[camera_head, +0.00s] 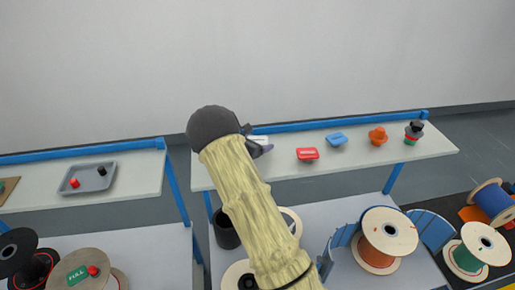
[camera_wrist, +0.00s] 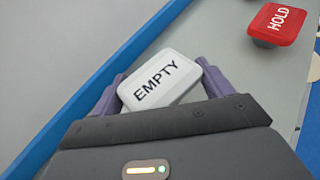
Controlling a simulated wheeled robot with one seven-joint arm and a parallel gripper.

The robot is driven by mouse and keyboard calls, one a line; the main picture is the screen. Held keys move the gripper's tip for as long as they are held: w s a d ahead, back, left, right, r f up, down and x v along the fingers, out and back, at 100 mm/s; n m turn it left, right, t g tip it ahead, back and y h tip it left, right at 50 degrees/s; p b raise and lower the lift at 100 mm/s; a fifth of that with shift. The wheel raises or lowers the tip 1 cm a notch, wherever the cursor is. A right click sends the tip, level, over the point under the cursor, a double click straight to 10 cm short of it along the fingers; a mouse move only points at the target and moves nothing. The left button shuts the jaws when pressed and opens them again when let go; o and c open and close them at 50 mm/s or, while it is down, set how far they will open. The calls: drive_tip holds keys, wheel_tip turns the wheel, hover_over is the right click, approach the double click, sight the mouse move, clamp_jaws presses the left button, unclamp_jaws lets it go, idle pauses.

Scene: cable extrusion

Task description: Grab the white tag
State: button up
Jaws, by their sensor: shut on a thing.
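The white tag (camera_wrist: 157,82) reads "EMPTY" in black letters. In the wrist view it sits between the two purple fingers of my gripper (camera_wrist: 160,92), which are shut on it. In the head view, a white edge of the tag (camera_head: 259,138) shows beside my gripper (camera_head: 258,147) near the back of the right-hand table. My arm hides part of the tag there. I cannot tell whether the tag still touches the tabletop.
A red tag (camera_head: 307,154) marked "HOLD" (camera_wrist: 280,22) lies to the right. Further right are a blue tag (camera_head: 337,139), an orange knob (camera_head: 377,136) and a stacked light (camera_head: 413,132). A blue rail (camera_head: 340,123) edges the table's back. A grey tray (camera_head: 88,179) is on the left table.

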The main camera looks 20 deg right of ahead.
sight(257, 140)
wheel_tip(257, 140, up, 8)
drive_tip(key=b, duration=0.2)
drive_tip(key=shift+b, duration=0.35)
